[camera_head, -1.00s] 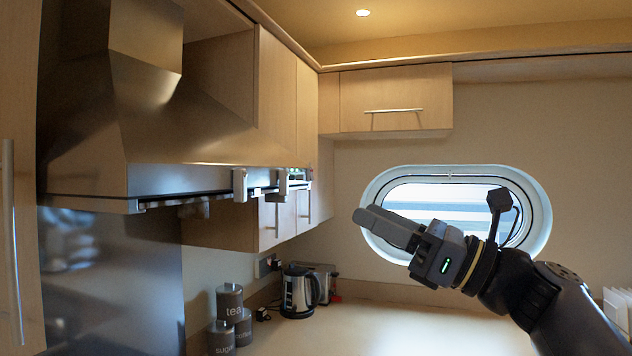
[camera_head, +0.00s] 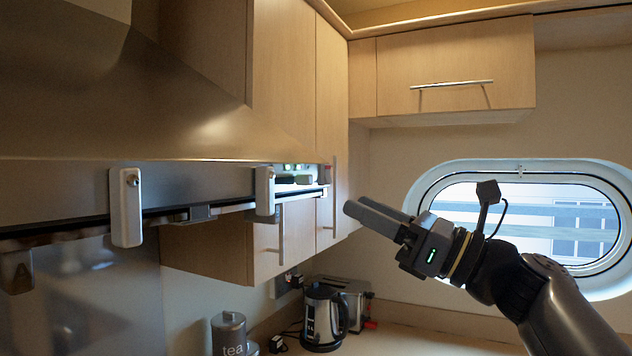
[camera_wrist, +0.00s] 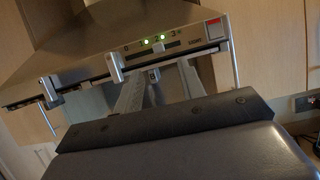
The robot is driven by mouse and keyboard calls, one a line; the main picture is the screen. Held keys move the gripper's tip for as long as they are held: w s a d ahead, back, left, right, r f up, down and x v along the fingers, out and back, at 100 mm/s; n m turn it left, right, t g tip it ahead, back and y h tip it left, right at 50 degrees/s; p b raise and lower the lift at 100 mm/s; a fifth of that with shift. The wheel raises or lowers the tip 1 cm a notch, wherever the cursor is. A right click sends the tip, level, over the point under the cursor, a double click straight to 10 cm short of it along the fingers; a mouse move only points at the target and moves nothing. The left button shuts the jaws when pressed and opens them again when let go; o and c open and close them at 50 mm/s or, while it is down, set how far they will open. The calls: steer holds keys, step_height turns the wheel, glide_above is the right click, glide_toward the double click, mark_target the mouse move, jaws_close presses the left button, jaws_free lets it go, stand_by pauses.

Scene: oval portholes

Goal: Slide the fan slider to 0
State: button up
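The steel cooker hood (camera_head: 60,190) fills the left of the head view; it also shows across the top of the wrist view (camera_wrist: 100,45). In the wrist view its front has a control strip (camera_wrist: 165,50) with small markings and two lit green lights. A small pale piece below the lights looks like the fan slider (camera_wrist: 158,46); its exact setting is too small to read. My gripper (camera_head: 362,213) is right of the hood's front edge, apart from it and holding nothing visible. Its fingers look close together, but the gap is unclear.
Pale brackets (camera_head: 126,207) and (camera_head: 265,190) stand out from the hood's front rail. A red piece (camera_wrist: 214,24) is at the panel's right end. Wall cupboards (camera_head: 455,75) are behind. A kettle (camera_head: 324,315) and tea canister (camera_head: 229,335) stand below. Open air surrounds my gripper.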

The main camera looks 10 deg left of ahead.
mark_target(311, 182)
steer(key=p+x, duration=0.2)
steer(key=x, duration=0.6)
steer(key=shift+a+r+p, duration=0.15)
steer(key=shift+p, duration=0.15)
jaws_close()
steer(key=shift+s, duration=0.1)
